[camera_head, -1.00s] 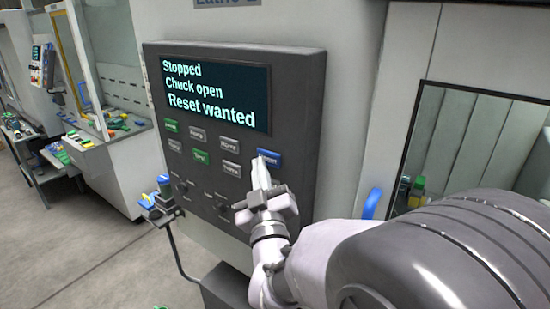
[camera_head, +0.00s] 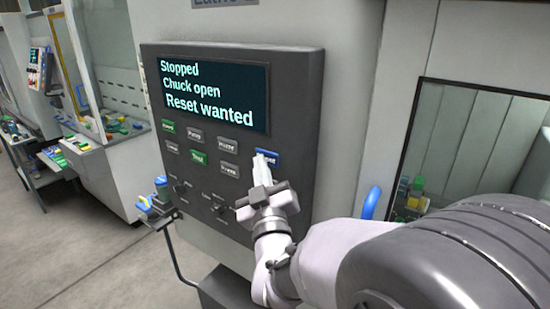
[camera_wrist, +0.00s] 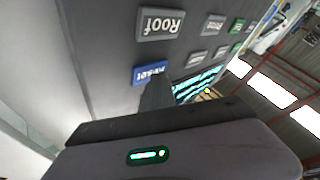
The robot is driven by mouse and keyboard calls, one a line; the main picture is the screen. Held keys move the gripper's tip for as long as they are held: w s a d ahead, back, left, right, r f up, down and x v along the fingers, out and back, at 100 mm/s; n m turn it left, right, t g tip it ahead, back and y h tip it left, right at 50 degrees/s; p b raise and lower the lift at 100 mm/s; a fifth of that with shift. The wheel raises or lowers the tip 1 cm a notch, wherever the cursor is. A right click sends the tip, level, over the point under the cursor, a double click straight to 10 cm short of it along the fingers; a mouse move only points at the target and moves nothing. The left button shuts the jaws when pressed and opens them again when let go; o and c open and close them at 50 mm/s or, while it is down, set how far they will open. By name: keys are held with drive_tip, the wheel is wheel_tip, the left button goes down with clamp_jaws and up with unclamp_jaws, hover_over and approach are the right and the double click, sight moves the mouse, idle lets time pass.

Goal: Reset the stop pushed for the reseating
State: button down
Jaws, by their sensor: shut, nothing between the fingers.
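The control panel (camera_head: 305,115) stands upright on the lathe's front. Its screen (camera_head: 216,95) reads "Stopped", "Chuck open" and "Reset wanted". Below it, the blue button (camera_head: 272,157) is at the right end of the upper button row, its label partly hidden by my fingers. My gripper (camera_head: 263,162) is shut and empty, its tips over the left part of the blue button. In the wrist view the blue button (camera_wrist: 149,72) shows just beyond the fingers (camera_wrist: 157,95). I cannot tell whether the tips touch it.
Grey and green buttons (camera_head: 198,158) sit close left of my fingers, with knobs lower down. A blue handle (camera_head: 371,203) and a window with coloured items stand to the right. A bracket with blue parts (camera_head: 157,202) is at the panel's lower left.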

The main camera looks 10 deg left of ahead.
idle(0.5)
drive_tip(key=shift+s+a+b, duration=0.25)
drive_tip(key=shift+s+b, duration=0.4)
drive_tip(key=shift+b, duration=0.15)
drive_tip(key=shift+f, duration=0.1)
drive_tip(key=shift+s+a+b, duration=0.3)
drive_tip(key=shift+s+b, duration=0.2)
drive_tip(key=shift+s, duration=0.25)
drive_tip(key=shift+s+a+b, duration=0.35)
drive_tip(key=shift+s+b, duration=0.15)
drive_tip(key=shift+s, duration=0.3)
drive_tip(key=shift+s+a+b, duration=0.3)
drive_tip(key=shift+s+b, duration=0.2)
drive_tip(key=shift+s, duration=0.25)
